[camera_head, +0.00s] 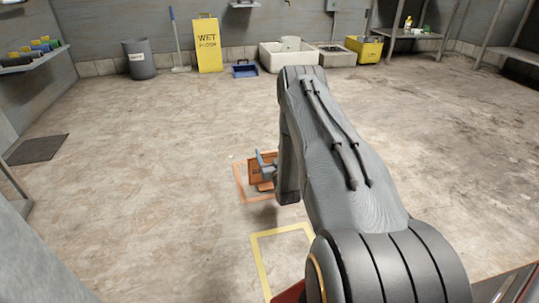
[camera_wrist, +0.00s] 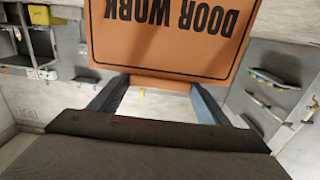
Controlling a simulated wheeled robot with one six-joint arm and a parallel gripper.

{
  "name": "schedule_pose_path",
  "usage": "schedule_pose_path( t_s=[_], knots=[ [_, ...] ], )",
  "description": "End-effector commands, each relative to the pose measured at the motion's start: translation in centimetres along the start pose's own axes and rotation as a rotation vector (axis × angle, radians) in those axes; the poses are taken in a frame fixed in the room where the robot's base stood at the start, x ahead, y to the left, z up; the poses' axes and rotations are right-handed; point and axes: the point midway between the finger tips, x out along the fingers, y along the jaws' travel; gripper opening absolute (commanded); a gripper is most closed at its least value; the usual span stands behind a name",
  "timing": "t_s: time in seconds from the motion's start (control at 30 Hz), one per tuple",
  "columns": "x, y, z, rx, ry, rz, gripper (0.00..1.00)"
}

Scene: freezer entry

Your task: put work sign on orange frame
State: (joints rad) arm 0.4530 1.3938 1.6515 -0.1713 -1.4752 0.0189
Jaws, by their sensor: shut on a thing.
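The orange work sign (camera_wrist: 175,38) fills the top of the wrist view, its words "DOOR WORK" upside down there. My gripper (camera_wrist: 158,92) is shut on the sign, with a grey finger at each side of its lower edge in that view. In the head view the sign (camera_head: 260,174) shows small and dark orange, and my gripper (camera_head: 262,158) is at it, partly hidden by my arm. The orange frame (camera_head: 238,183) is a floor outline around and under the sign in that view; its right side is hidden. I cannot tell whether the sign touches the floor.
A yellow floor outline (camera_head: 261,262) lies nearer, partly behind my arm. A dark mat (camera_head: 38,149) is at the left. A bin (camera_head: 139,60), yellow wet floor sign (camera_head: 209,45), blue tray (camera_head: 245,70) and sinks (camera_head: 285,57) line the back wall. The floor between is clear.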

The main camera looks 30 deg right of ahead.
Motion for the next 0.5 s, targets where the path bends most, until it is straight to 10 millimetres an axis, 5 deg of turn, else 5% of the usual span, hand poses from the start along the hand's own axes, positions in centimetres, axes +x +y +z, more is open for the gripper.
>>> schedule_pose_path(
  t_s=[0.1,0.13,0.2,0.5],
  knots=[
    [0.02,0.00,0.28,0.000,0.001,0.000,0.34],
    [0.00,0.00,0.27,0.000,0.000,0.000,0.75],
    [-0.01,0.00,0.25,0.000,0.000,0.000,0.87],
    [-0.01,0.00,0.20,0.000,-0.001,0.000,0.89]
  ],
)
